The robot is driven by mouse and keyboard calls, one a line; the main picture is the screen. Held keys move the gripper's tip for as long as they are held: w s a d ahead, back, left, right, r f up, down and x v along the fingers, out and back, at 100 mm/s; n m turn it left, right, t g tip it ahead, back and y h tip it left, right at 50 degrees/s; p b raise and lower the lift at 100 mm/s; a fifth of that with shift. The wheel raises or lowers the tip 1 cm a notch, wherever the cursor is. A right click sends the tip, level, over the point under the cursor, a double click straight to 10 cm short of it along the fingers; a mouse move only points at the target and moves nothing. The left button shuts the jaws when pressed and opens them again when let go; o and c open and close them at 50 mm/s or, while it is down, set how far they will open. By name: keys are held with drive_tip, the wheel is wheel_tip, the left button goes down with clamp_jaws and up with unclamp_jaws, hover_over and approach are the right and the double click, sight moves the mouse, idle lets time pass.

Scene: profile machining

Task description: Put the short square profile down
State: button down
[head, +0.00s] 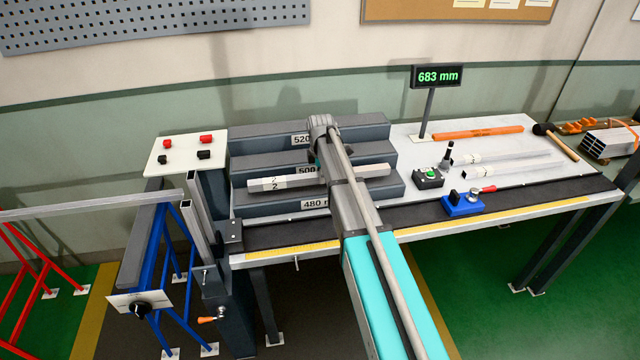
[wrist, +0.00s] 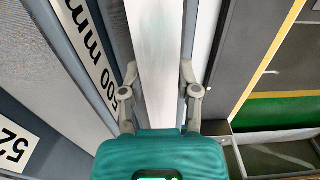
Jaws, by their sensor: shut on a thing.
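The short square profile (head: 278,183) is a pale metal bar with "2" marked near its left end. It lies level from left to right in front of the 500 mm step (head: 245,163), above or on the tread behind the 480 label; I cannot tell whether it touches. In the wrist view the profile (wrist: 160,30) runs between the fingers of my gripper (wrist: 158,75), one finger on each side. My gripper is shut on it near mid-length. In the head view my arm hides the grip and part of the bar.
The grey stepped rack (head: 360,130) has labels 520, 500 and 480. A display (head: 438,76) reads 683 mm.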

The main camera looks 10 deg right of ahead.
sight(321, 188)
drive_tip(key=shift+w+f+b, duration=0.3)
drive_tip(key=shift+w+f, duration=0.05)
drive_tip(key=shift+f, duration=0.15)
drive_tip(key=shift+s+f+b, duration=0.1)
drive_tip(key=shift+f+b, duration=1.25)
drive_tip(key=shift+f, duration=0.15)
drive_tip(key=shift+c, duration=1.6)
unclamp_jaws()
drive_tip(key=shift+r, duration=0.2)
wheel_tip(321, 188, up, 12)
drive_tip(key=p, duration=1.2)
drive_tip(key=shift+s, duration=0.1)
